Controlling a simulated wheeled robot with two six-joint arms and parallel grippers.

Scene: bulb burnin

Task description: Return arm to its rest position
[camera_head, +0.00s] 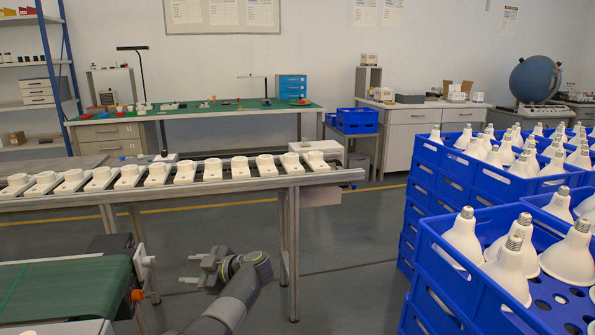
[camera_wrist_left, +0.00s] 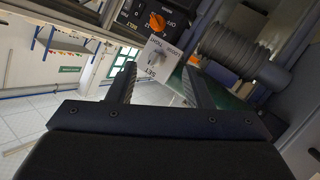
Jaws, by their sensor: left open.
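My left gripper (camera_head: 198,270) is in the lower middle of the head view, beside the right end of the green conveyor belt (camera_head: 70,290) and in front of the metal rail table. Its two fingers also show in the left wrist view (camera_wrist_left: 160,85), spread apart with nothing held between them. Beyond the fingers in that view are an orange knob (camera_wrist_left: 157,22) and a white label plate (camera_wrist_left: 162,58) on a dark housing. My right gripper is in neither view.
The metal rail table (camera_head: 330,177) carries a row of white sockets (camera_head: 155,174). Blue crates (camera_head: 440,245) with several white bulbs (camera_head: 462,238) are stacked at the right. Floor (camera_head: 345,265) is clear between table and crates. A green-topped workbench (camera_head: 200,110) stands behind.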

